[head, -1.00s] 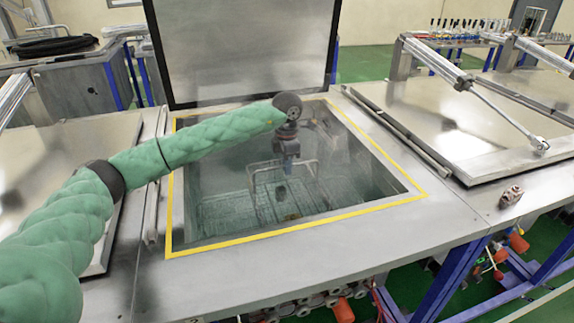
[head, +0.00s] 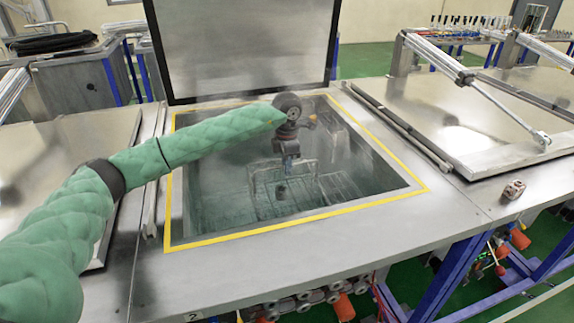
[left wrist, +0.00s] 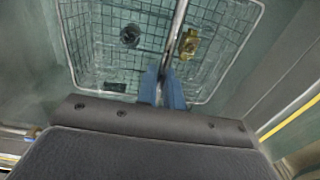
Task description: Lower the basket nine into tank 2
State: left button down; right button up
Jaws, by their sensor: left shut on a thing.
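The wire basket (head: 330,187) hangs inside the open tank 2 (head: 205,241), below its yellow-edged rim. My left gripper (head: 286,158) reaches down into the opening and is shut on the basket's handle (head: 265,165). In the left wrist view the blue fingers (left wrist: 166,85) close on the handle bar, above the basket mesh (left wrist: 110,55). A dark round part (left wrist: 130,36) and a brass part (left wrist: 189,44) lie in the basket. I cannot tell whether the basket touches the tank floor. My right gripper is not in view.
The tank's raised lid (head: 240,45) stands behind the opening. A closed lid (head: 440,115) with a piston rod (head: 505,115) lies on the right, and another closed lid (head: 70,155) on the left. A small brownish block (head: 513,190) sits on the right bench top.

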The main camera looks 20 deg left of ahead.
pick_arm(q)
jog(key=shift+r, duration=0.1)
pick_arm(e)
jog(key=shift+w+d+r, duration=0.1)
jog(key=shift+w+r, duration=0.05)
pick_arm(q)
jog(key=shift+f, duration=0.25)
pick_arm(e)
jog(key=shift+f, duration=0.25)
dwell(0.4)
